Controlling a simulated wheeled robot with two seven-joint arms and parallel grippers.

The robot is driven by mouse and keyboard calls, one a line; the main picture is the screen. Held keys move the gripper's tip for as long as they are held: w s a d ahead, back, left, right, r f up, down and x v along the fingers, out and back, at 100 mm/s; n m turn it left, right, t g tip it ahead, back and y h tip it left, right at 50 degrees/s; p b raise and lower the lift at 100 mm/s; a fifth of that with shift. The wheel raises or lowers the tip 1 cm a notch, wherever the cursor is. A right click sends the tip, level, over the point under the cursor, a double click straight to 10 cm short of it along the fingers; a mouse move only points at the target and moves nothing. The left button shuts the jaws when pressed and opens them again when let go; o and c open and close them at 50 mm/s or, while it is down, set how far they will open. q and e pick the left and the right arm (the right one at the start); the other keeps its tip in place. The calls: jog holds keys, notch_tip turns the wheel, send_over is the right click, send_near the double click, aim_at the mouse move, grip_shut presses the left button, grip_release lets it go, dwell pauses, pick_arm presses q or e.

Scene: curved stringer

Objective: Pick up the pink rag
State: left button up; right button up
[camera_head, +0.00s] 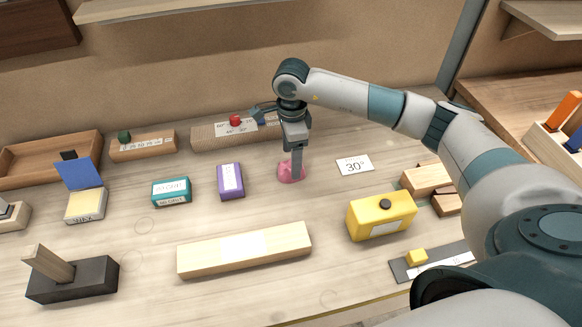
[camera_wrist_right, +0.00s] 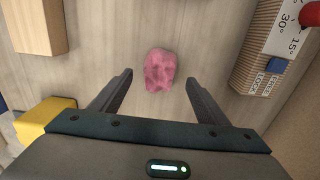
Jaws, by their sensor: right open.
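The pink rag (camera_head: 290,172) lies crumpled on the wooden bench, right of the purple block. In the right wrist view the rag (camera_wrist_right: 160,69) sits just beyond and between the fingertips, touching neither finger as far as I can see. My right gripper (camera_head: 296,165) points down over the rag, and its fingers partly hide it in the head view. In the right wrist view the gripper (camera_wrist_right: 158,80) is open and empty. My left gripper is not in view.
A purple block (camera_head: 230,181) and a teal block (camera_head: 171,191) stand left of the rag. A "30°" card (camera_head: 354,165) lies right of it. Behind is a long wooden block with a red knob (camera_head: 236,120). A pale wooden beam (camera_head: 244,249) and a yellow block (camera_head: 380,216) lie in front.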

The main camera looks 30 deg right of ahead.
notch_tip(320, 180, down, 3)
jog(key=shift+s+a+r+p, duration=0.1)
jog(key=shift+a+p, duration=0.05)
jog(key=shift+p, duration=0.6)
jog(key=shift+f, duration=0.55)
jog(key=c, duration=1.1)
